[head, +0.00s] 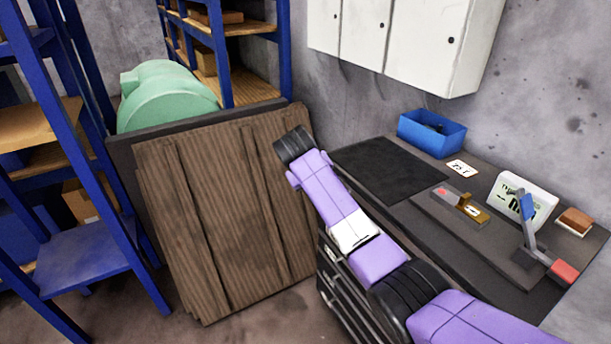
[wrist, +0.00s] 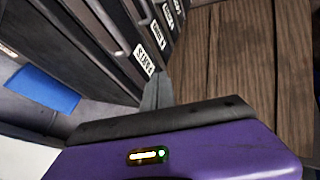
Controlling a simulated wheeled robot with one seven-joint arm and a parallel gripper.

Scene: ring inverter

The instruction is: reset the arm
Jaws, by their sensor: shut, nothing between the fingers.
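My purple arm (head: 335,205) reaches from the lower right of the head view up and left, in front of the bench. It ends at a black joint in front of the leaning wooden boards; I cannot make out my fingers in the head view. In the wrist view my gripper (wrist: 156,92) shows as grey fingers together, with nothing between them. They are near the dark drawer cabinet (wrist: 110,40) and the wooden boards (wrist: 235,50). I cannot tell how far they are from either.
Wooden boards (head: 215,210) lean left of the bench (head: 585,262). White cabinets (head: 400,40) hang above. Blue shelves (head: 85,260) stand left.

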